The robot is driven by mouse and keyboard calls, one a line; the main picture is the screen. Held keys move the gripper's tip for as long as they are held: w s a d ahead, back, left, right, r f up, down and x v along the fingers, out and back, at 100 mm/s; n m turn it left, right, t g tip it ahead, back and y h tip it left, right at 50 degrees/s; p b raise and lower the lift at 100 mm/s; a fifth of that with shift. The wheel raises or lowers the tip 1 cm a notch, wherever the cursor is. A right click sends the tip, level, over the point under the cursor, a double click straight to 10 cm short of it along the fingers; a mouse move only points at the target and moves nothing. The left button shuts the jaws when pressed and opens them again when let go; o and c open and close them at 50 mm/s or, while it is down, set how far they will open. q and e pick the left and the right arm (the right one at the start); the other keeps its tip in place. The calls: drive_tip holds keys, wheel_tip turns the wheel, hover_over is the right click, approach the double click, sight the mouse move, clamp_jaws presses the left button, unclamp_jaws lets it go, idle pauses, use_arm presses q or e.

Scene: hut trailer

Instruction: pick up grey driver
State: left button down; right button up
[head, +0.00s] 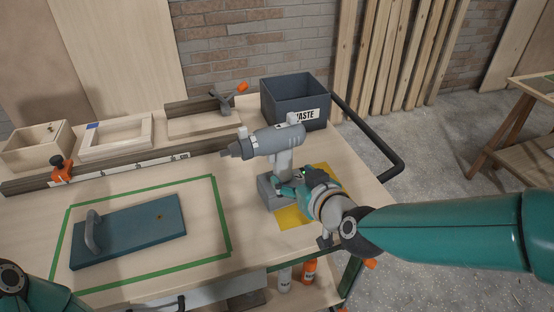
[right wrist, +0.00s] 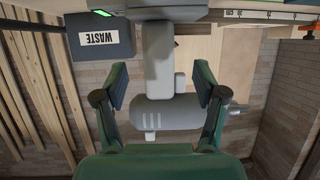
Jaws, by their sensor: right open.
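The grey driver (head: 273,141) stands upright on its base on the workbench, its nose pointing left in the head view. My right gripper (head: 290,184) is at its handle, coming from the right. In the right wrist view the driver (right wrist: 165,113) appears upside down. Its handle shows between the two open fingers of my right gripper (right wrist: 160,80), with a gap on each side. How deep the handle sits between the fingers is hard to tell. Part of my left arm shows at the lower left of the head view; its gripper is out of sight.
A yellow mat (head: 290,217) lies under the driver's base. A grey waste bin (head: 283,98) stands just behind. A teal board with a handle (head: 140,235) lies inside green tape (head: 226,225) at left. A black rail (head: 385,145) edges the bench at right.

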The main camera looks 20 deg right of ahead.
sight(286, 168)
drive_tip(key=shift+r+x, duration=0.2)
drive_tip(key=shift+x, duration=3.2)
clamp_jaws()
drive_tip(key=shift+w+d+r, duration=0.1)
drive_tip(key=shift+r, duration=0.1)
